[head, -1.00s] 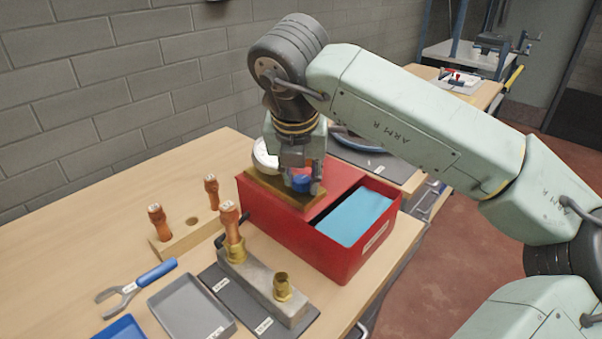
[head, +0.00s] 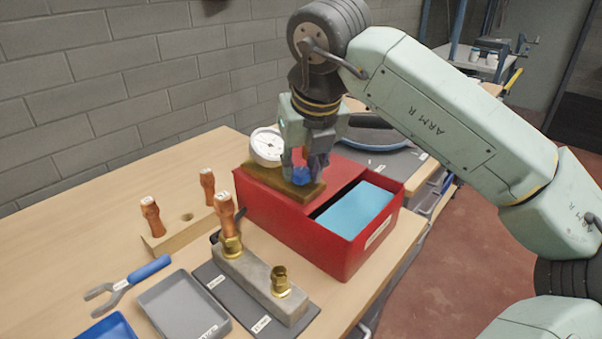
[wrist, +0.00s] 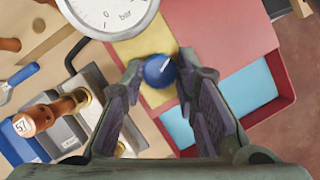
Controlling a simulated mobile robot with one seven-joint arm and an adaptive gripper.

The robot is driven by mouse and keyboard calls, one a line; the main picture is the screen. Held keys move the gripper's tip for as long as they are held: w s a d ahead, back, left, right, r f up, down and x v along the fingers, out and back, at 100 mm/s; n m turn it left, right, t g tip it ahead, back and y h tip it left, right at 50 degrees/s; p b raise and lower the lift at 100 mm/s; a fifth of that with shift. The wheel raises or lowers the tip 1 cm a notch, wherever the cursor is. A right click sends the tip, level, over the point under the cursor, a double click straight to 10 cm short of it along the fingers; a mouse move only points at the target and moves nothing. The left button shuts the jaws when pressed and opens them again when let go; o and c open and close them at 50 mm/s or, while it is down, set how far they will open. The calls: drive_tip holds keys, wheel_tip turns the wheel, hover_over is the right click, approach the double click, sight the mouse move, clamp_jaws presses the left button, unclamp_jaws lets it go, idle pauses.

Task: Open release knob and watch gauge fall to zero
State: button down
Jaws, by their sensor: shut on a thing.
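The round white gauge (head: 266,146) stands on a brass-coloured block (head: 296,191) on the red box. Its dial (wrist: 112,12) is partly cut off in the wrist view, with "bar" and a 0 mark showing; I cannot read its needle. The blue release knob (head: 301,175) sits on the block beside the gauge. In the wrist view the knob (wrist: 158,71) has a white line pointing up and right. My gripper (head: 304,172) is shut on the knob from above, a finger on each side. The fingers partly hide the knob in the head view.
The red box (head: 300,232) holds a light-blue panel (head: 355,213). Bare table lies at left.

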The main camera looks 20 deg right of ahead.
drive_tip(key=n+y, duration=0.1)
drive_tip(key=n, duration=0.1)
drive_tip(key=n+y, duration=0.1)
drive_tip(key=n, duration=0.2)
drive_tip(key=shift+w+d+n+g+b, duration=0.1)
drive_tip(key=shift+d+n+g+b, duration=0.1)
drive_tip(key=shift+n+g+b, duration=0.1)
drive_tip(key=n+g+y, duration=0.1)
drive_tip(key=n, duration=0.2)
drive_tip(key=n+p, duration=0.1)
drive_tip(key=n, duration=0.2)
drive_tip(key=shift+w+d+g+y, duration=0.15)
drive_tip(key=shift+g+y, duration=0.25)
drive_tip(key=c, duration=1.2)
unclamp_jaws()
drive_tip(key=shift+c, duration=0.2)
drive_tip(key=v, duration=1.2)
